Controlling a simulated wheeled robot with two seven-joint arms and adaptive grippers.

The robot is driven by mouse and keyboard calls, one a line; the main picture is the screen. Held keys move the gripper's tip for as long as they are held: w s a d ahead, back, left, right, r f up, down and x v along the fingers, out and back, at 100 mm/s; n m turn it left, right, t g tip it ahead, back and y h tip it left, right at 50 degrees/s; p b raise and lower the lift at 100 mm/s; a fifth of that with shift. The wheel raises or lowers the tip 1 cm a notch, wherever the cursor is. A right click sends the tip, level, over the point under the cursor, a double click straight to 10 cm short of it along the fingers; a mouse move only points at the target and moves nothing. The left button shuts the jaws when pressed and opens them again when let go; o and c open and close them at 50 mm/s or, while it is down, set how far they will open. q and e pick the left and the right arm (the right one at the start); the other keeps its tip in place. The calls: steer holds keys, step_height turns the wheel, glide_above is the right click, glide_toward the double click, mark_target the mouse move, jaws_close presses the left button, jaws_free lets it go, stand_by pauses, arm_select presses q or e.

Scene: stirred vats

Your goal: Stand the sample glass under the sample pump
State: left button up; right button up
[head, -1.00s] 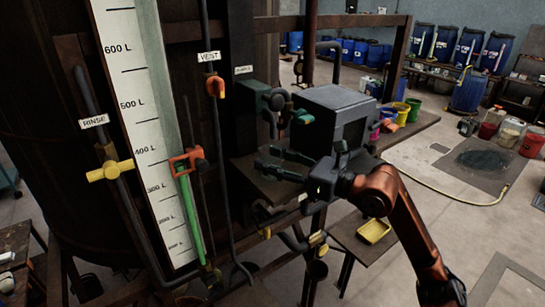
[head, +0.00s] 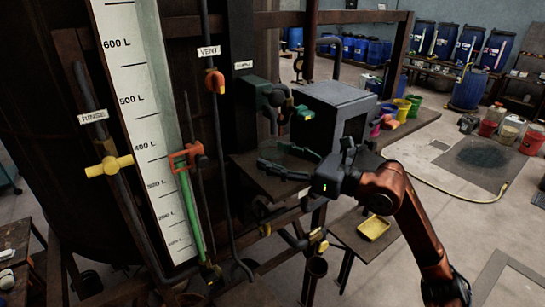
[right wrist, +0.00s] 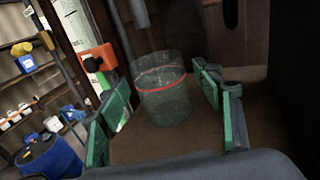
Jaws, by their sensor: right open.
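The sample glass (right wrist: 162,95) is clear with a red ring and stands upright on a brown shelf in the right wrist view. My right gripper (right wrist: 163,90) is open, with one green finger on each side of the glass and visible gaps. In the head view my right gripper (head: 285,160) reaches in from the right over the shelf, below the green sample pump (head: 262,95). I cannot make out the glass there. A dark rod end (right wrist: 231,14) hangs above and right of the glass in the wrist view. My left gripper is not in view.
A grey box (head: 335,108) stands on the shelf (head: 262,180) behind my right gripper. Pipes and a level gauge (head: 140,120) with a green tube rise on the left.

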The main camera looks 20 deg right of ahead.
steer(key=b+v, duration=0.3)
steer(key=v, duration=0.8)
steer(key=shift+w, duration=0.1)
steer(key=shift+c, duration=0.4)
stand_by(1.4)
